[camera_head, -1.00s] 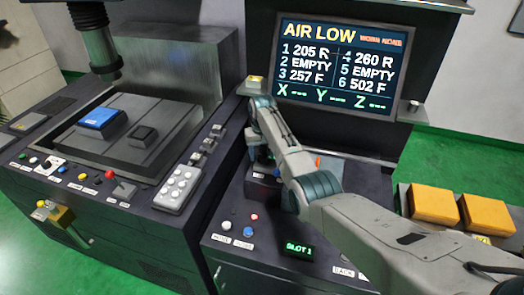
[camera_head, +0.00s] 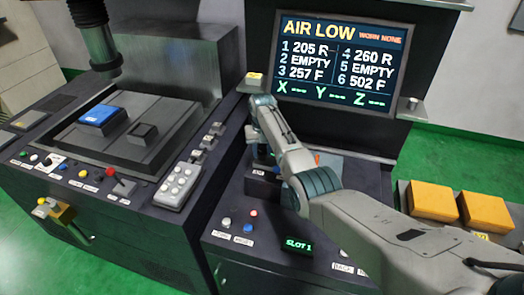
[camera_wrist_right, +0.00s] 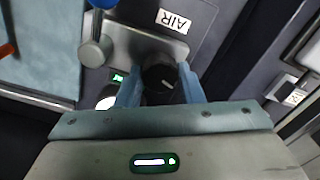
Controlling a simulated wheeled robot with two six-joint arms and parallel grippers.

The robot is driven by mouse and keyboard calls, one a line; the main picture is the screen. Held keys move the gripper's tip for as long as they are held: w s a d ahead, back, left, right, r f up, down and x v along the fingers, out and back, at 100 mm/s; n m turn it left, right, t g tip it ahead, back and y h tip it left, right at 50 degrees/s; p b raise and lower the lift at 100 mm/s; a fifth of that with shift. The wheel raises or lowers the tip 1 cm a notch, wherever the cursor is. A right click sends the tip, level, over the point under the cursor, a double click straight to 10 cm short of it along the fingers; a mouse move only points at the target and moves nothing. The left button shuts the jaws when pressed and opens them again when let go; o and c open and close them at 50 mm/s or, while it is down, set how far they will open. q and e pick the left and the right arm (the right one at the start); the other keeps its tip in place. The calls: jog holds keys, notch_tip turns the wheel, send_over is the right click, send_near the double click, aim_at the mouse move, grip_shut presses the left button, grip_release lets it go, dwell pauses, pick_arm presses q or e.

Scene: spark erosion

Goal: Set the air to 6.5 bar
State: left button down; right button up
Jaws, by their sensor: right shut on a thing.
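The monitor (camera_head: 341,62) in the head view reads "AIR LOW". In the right wrist view, a dark round knob (camera_wrist_right: 160,74) with a pale pointer line sits on a grey metal plate (camera_wrist_right: 122,42) beside an "AIR" label (camera_wrist_right: 173,21). My right gripper (camera_wrist_right: 160,88) is shut on this knob, one blue-grey finger on each side. A small green display (camera_wrist_right: 118,77) and part of a white round face (camera_wrist_right: 106,101) show left of the fingers; I cannot read a pressure. In the head view my right arm hides the knob. My left gripper is not in view.
In the head view, a machine with a blue block (camera_head: 101,118) and a button panel (camera_head: 176,187) is left of my arm. Yellow blocks (camera_head: 433,201) lie at right.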

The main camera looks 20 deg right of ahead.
jog(key=m, duration=0.7)
jog(key=shift+m, duration=0.3)
jog(key=m, duration=0.7)
jog(key=shift+r, duration=0.1)
jog(key=m, duration=0.7)
jog(key=shift+m, duration=0.3)
jog(key=m, duration=0.3)
jog(key=shift+w+m, duration=0.1)
jog(key=shift+m, duration=1.8)
jog(key=shift+r, duration=0.1)
